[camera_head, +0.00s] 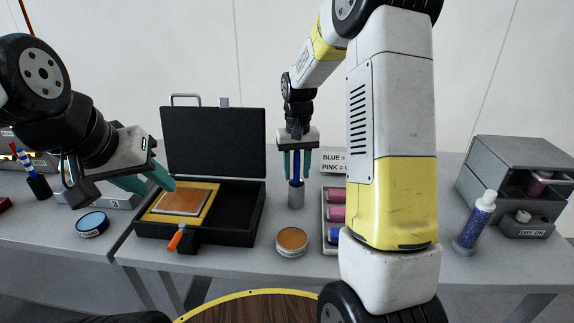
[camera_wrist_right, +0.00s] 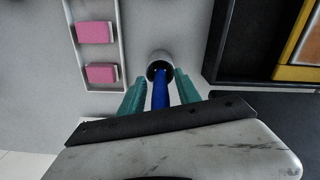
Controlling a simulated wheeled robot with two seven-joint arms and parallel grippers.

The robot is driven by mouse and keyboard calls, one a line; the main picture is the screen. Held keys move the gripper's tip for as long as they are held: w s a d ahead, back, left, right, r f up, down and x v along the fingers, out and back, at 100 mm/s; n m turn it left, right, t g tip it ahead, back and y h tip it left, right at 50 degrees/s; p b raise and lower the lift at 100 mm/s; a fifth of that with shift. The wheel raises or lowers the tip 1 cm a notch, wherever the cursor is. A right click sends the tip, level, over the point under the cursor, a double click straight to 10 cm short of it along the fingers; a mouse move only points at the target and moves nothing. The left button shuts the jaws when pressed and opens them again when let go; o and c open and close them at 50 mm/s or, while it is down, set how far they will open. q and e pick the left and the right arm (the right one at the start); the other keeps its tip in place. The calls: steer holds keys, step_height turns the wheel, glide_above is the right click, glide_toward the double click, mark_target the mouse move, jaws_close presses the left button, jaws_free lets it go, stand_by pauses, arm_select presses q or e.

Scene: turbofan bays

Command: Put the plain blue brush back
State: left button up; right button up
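The plain blue brush (camera_head: 296,165) stands upright with its lower end in a small grey cup (camera_head: 296,196) on the table. The brush (camera_wrist_right: 160,90) and the cup's dark opening (camera_wrist_right: 160,67) also show in the right wrist view. My right gripper (camera_head: 297,175) points down above the cup, one teal finger on each side of the brush. Gaps show between brush and fingers, so it is open. My left gripper (camera_head: 161,188) is over the left edge of the open black case (camera_head: 212,142), its teal fingers apart and empty.
A tray (camera_head: 325,222) with pink and blue blocks lies right of the cup. A round orange-topped tin (camera_head: 291,241) stands in front. A speckled blue bottle (camera_head: 474,225) and grey drawer unit (camera_head: 510,155) are at right. A black holder (camera_head: 38,187) with striped brushes is far left.

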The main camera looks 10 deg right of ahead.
step_height(320, 180, up, 12)
steer(key=shift+f, duration=0.25)
steer(key=s+a+r+t+y, duration=0.1)
steer(key=s+r+t, duration=0.1)
steer(key=s, duration=1)
steer(key=s+a+r+t+y, duration=0.1)
steer(key=s+r+t, duration=0.2)
steer(key=s, duration=0.9)
steer(key=shift+n+t, duration=0.4)
steer(key=shift+t, duration=0.2)
steer(key=shift+s, duration=0.1)
